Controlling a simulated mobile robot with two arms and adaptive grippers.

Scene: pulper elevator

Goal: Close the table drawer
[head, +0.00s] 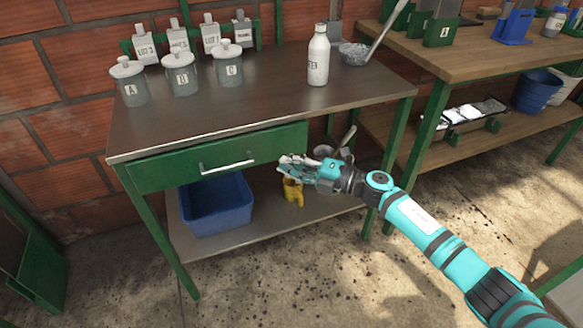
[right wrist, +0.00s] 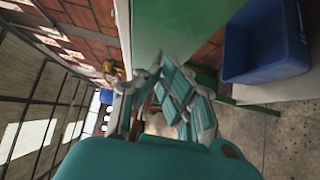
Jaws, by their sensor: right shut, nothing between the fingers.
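The table drawer (head: 180,167) is under the left part of the dark-topped table (head: 262,92). It has a green front with a pale bar handle (head: 226,166). Its front sits close beneath the tabletop edge; I cannot tell how far it stands out. My right gripper (head: 287,165) is shut and empty, near the lower right end of the drawer front and right of the handle. I cannot tell if it touches. In the right wrist view the shut fingers (right wrist: 160,78) are beside a broad pale green surface (right wrist: 170,30). My left gripper is out of view.
A blue crate (head: 216,205) and a yellow object (head: 293,192) are on the lower shelf. Canisters (head: 181,76), a white bottle (head: 318,58) and a metal bowl (head: 354,54) stand on the tabletop. A wooden workbench (head: 480,50) stands at the right. The floor in front is clear.

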